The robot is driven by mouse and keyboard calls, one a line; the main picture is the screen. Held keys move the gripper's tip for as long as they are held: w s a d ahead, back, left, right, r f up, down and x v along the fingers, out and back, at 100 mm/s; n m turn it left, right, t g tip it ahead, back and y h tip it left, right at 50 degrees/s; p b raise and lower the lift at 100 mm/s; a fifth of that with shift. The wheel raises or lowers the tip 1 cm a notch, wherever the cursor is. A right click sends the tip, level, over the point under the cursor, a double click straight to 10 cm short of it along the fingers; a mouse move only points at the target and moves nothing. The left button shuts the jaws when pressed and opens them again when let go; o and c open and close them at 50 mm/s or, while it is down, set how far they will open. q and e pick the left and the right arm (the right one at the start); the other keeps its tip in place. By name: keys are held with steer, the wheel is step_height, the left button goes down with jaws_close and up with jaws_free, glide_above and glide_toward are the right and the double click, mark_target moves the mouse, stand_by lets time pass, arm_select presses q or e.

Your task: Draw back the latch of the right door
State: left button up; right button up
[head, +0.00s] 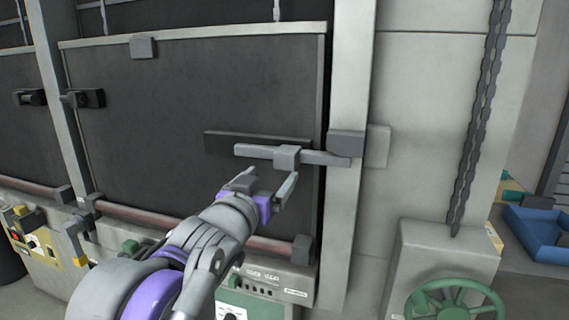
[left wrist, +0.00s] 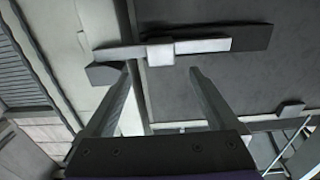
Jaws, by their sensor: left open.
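The right door (head: 170,110) is a dark panel in a light frame and stands closed against the pale post (head: 345,210). Its latch is a light grey bar (head: 325,158) with a square block (head: 287,157) on a dark backing plate (head: 225,139). The bar's right end reaches the dark grey keeper (head: 346,144) on the post. My left gripper (head: 268,184) is open and empty, just below the block. In the left wrist view the block (left wrist: 160,54) lies just beyond and between the two fingertips (left wrist: 161,74), apparently untouched. My right gripper is out of view.
A reddish rail (head: 150,216) runs along the door's bottom above a control panel (head: 272,290). To the right are a hanging chain (head: 480,120), a green handwheel (head: 455,303) and a blue tray (head: 535,232). A small grey block (head: 143,47) sits at the door's top.

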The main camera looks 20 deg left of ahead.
mark_target(284, 161)
arm_select(q)
steer(key=w+p, duration=0.1)
steer(key=w, duration=0.7)
steer(key=shift+w+r, duration=0.1)
steer(key=shift+w, duration=0.05)
steer(key=shift+w+d, duration=0.1)
steer(key=shift+w, duration=0.4)
jaws_close()
